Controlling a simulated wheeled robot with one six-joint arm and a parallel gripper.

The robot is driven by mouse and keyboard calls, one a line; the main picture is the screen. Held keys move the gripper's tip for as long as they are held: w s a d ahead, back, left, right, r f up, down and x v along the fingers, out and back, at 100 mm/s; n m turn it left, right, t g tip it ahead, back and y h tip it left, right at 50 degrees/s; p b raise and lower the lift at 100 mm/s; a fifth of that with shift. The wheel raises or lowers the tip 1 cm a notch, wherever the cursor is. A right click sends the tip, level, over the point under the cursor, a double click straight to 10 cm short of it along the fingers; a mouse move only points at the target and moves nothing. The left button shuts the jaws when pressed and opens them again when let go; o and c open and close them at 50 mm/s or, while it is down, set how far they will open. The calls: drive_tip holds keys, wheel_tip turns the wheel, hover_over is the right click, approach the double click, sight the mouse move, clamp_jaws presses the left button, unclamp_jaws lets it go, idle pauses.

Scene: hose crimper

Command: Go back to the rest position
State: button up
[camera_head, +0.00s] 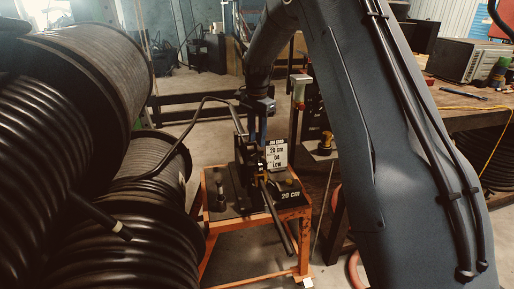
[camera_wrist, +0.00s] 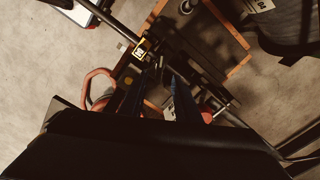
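My gripper (camera_head: 257,132) hangs at the end of my arm, pointing down just above or beside the hose crimper (camera_head: 250,172). In the wrist view its two dark blue fingers (camera_wrist: 167,78) stand apart with a gap between them, and I see nothing held there. The crimper is a dark machine with a long lever bar slanting down to the front. It stands on a small orange-framed table (camera_head: 252,224) with a dark top. A black hose (camera_head: 182,136) runs from the reels on the left to the crimper. My gripper partly hides the crimper's top.
Large reels of black hose (camera_head: 90,75) fill the left side. A wooden workbench (camera_head: 455,118) with tools and a dark box (camera_head: 465,60) stands at the right, behind my arm. A white sign (camera_head: 276,155) stands by the crimper. Bare concrete floor lies behind the orange table.

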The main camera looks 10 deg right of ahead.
drive_tip(key=shift+r, duration=1.1)
drive_tip(key=shift+s, duration=0.15)
drive_tip(key=s+f+n, duration=0.2)
drive_tip(key=s+n, duration=0.4)
drive_tip(key=s, duration=1.2)
drive_tip(key=s+f+n, duration=0.2)
drive_tip(key=s+n, duration=0.4)
drive_tip(key=s, duration=1.2)
drive_tip(key=shift+f, duration=0.2)
